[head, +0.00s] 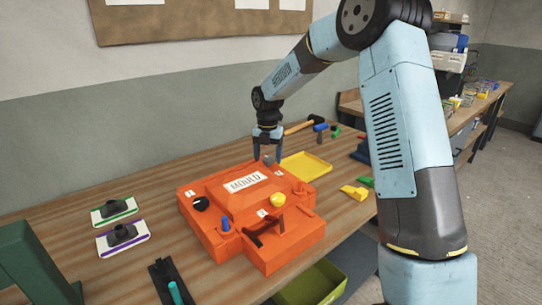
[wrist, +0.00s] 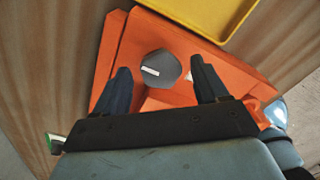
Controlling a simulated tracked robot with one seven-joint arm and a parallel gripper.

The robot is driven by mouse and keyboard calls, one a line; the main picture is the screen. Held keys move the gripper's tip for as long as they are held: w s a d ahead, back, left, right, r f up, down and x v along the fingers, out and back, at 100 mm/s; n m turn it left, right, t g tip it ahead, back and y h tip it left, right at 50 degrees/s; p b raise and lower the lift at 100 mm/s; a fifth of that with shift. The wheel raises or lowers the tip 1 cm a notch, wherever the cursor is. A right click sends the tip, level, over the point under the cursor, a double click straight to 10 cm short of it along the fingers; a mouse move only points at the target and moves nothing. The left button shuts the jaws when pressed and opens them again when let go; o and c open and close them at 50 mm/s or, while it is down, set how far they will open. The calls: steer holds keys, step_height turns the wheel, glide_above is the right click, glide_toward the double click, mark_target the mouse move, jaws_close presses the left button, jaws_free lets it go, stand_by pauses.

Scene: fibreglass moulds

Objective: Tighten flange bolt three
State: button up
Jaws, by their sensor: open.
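An orange mould (head: 222,228) with a white "MOULD" label sits on the wooden bench. Its flange carries a black knob (head: 201,203) at left, a yellow knob (head: 278,200) at right, a blue one (head: 225,225) in front, and a grey one at the back. Small white number tags stand by them; I cannot read the digits surely, so which is bolt three is unclear. My gripper (head: 268,156) is above the mould's back corner, pointing down, open. In the wrist view, the grey hexagonal bolt head (wrist: 161,68) with a white mark lies between the open fingers (wrist: 160,70), apart from both.
A yellow tray (head: 308,166) lies just behind the mould. A hammer (head: 303,126) and small coloured items lie farther back. Two sanding blocks (head: 122,238) lie at left, a dark tool with a teal handle (head: 174,292) in front. Yellow and green pieces (head: 355,192) lie at right.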

steer(key=c, duration=1)
steer(key=shift+d, duration=0.25)
steer(key=shift+c, duration=0.3)
steer(key=shift+a, duration=0.15)
